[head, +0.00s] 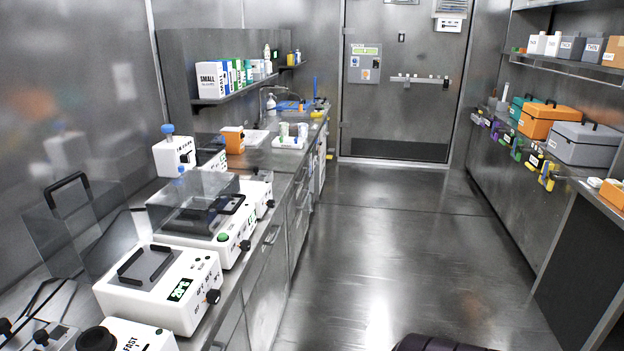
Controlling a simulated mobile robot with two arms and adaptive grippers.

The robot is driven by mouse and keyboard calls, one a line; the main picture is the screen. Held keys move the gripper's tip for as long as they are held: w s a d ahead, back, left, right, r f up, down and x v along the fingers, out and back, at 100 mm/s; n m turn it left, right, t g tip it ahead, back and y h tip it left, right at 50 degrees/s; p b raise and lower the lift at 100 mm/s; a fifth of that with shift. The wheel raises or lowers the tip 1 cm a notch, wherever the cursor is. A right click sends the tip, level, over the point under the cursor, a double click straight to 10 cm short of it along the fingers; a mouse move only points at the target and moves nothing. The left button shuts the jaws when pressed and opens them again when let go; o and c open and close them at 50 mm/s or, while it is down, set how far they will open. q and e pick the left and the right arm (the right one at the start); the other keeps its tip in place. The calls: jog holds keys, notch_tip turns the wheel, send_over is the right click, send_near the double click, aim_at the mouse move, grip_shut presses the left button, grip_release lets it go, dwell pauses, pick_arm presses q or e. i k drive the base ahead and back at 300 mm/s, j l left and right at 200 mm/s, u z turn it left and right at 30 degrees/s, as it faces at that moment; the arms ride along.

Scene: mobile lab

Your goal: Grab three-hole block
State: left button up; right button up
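I cannot make out a block with three holes anywhere in the head view. A white heater unit (165,287) with a green "20°C" display stands on the left bench. A dark grey piece with raised black bars (146,266) sits on its top; no holes can be made out in it. Neither my left nor my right gripper is in view.
Along the left bench stand a white device with a clear lid (195,210), a white knobbed device (125,335) and an orange-and-white box (232,139). Right shelves hold an orange case (552,121) and a grey case (588,143). The aisle floor (385,240) is clear up to the door (405,100).

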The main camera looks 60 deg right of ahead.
aim_at(259, 176)
jog(key=z, duration=1.55)
jog(key=i+l+u, duration=0.1)
jog(key=u, duration=0.3)
jog(key=i+l+u, duration=0.25)
jog(key=u, duration=0.15)
jog(key=i+l+u, duration=0.2)
jog(key=u, duration=0.15)
